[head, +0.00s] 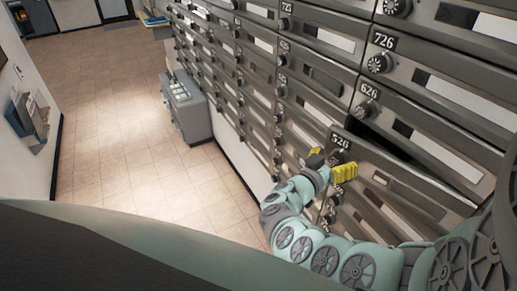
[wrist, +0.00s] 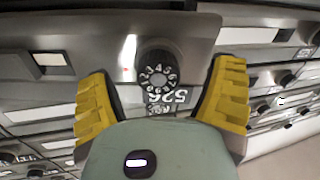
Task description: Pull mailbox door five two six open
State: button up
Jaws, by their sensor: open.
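Mailbox door 526 (head: 405,192) is a grey metal panel at the right in the head view. A dark gap shows along its top edge, and the panel looks tilted slightly out from the bank. Its number plate (head: 340,141) reads 526 and also shows, turned over, in the wrist view (wrist: 166,97). Its round dial knob (wrist: 158,74) lies between the two yellow fingers of my gripper (wrist: 163,80). The fingers are spread, with space on both sides of the knob. In the head view my gripper (head: 331,164) is at the door's left end, partly covering the knob.
Door 626 (head: 430,135) is directly above, with door 726 (head: 450,75) over it. More mailbox doors with knobs run along the wall to the left. A grey cabinet (head: 187,110) stands against the wall farther back. The tiled floor (head: 125,120) at left is clear.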

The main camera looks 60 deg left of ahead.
jog(key=shift+w, duration=0.65)
jog(key=shift+c, duration=0.3)
jog(key=c, duration=1.3)
